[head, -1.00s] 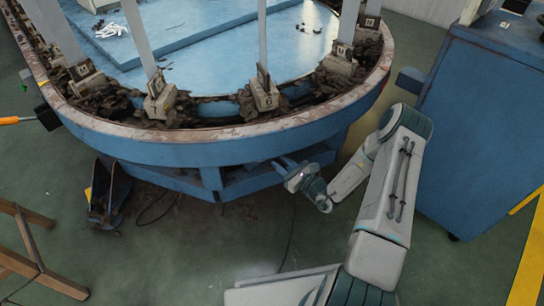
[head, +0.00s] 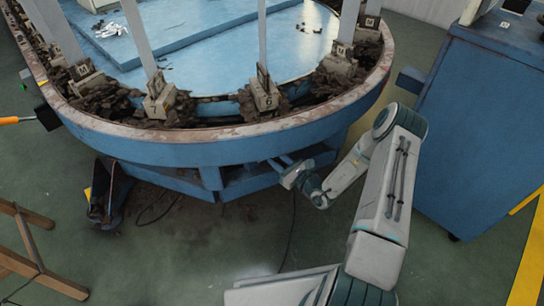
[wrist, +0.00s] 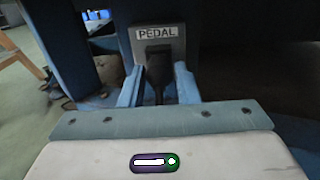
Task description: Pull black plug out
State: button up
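In the wrist view, the black plug (wrist: 159,66) sits in a grey socket plate labelled PEDAL (wrist: 157,40). Its black cable runs down toward my gripper's palm. My gripper (wrist: 159,84) has its two blue-grey fingers apart, one on each side of the plug and cable, with narrow gaps visible. In the head view, my gripper (head: 280,166) reaches under the rim of the round blue machine (head: 190,152). The plug and the fingertips cannot be made out clearly there.
A blue cabinet (head: 490,130) stands at the right, close to my arm. A black pedal-like metal part (head: 108,192) is on the floor at the left, near a wooden stand (head: 30,250). A thin cable (head: 291,235) lies on the open green floor.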

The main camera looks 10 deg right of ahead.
jog(key=shift+x, duration=1)
jog(key=shift+s+d, duration=0.1)
dwell(0.3)
jog(key=c, duration=0.5)
jog(key=o, duration=0.7)
jog(key=shift+c, duration=0.2)
jog(key=p+v, duration=0.2)
jog(key=v, duration=0.6)
